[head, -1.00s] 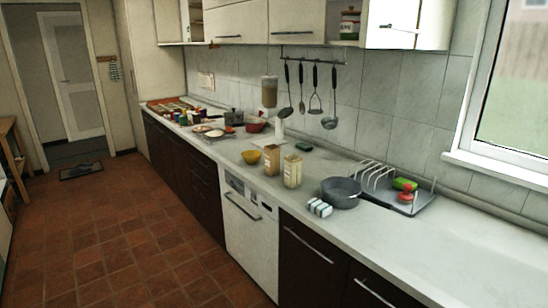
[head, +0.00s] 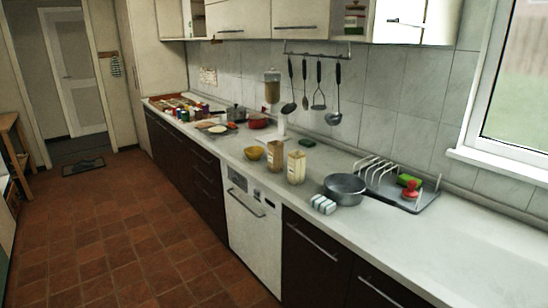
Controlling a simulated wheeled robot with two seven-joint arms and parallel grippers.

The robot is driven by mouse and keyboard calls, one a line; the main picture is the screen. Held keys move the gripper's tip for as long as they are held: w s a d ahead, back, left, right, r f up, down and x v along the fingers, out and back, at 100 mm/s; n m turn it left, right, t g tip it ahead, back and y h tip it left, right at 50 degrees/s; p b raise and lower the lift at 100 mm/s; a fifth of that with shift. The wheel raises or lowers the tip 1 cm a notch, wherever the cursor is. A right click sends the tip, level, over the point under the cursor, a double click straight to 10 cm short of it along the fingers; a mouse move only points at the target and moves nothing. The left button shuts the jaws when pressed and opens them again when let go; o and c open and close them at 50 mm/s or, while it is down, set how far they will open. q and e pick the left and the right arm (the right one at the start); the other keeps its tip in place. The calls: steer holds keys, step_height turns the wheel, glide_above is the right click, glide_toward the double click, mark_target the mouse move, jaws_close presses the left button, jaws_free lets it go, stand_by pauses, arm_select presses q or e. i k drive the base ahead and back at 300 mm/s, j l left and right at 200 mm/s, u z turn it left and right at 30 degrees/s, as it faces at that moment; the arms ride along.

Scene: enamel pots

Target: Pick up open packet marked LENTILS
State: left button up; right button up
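Two tall open packets stand upright side by side on the counter, near the middle of the head view. The left one is a tan-brown packet (head: 273,157). The right one is a paler, cream-yellow packet (head: 296,168). Any print on them is too small to read, so I cannot tell which is marked LENTILS. Neither of my grippers shows in the head view.
A yellow bowl (head: 254,153) stands just left of the packets. A grey pan (head: 345,188), a white-and-grey block (head: 323,204) and a dish rack (head: 385,175) are to their right. The counter (head: 470,240) at the right is clear.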

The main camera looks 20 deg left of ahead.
mark_target(275, 148)
steer(key=i+j, duration=0.25)
steer(key=j, duration=0.2)
steer(key=i+j, duration=0.25)
steer(key=j, duration=0.2)
steer(key=i+j, duration=0.25)
steer(key=j, duration=0.15)
steer(key=i+j, duration=0.2)
steer(key=j, duration=0.25)
steer(key=i+j, duration=0.25)
steer(key=j, duration=0.2)
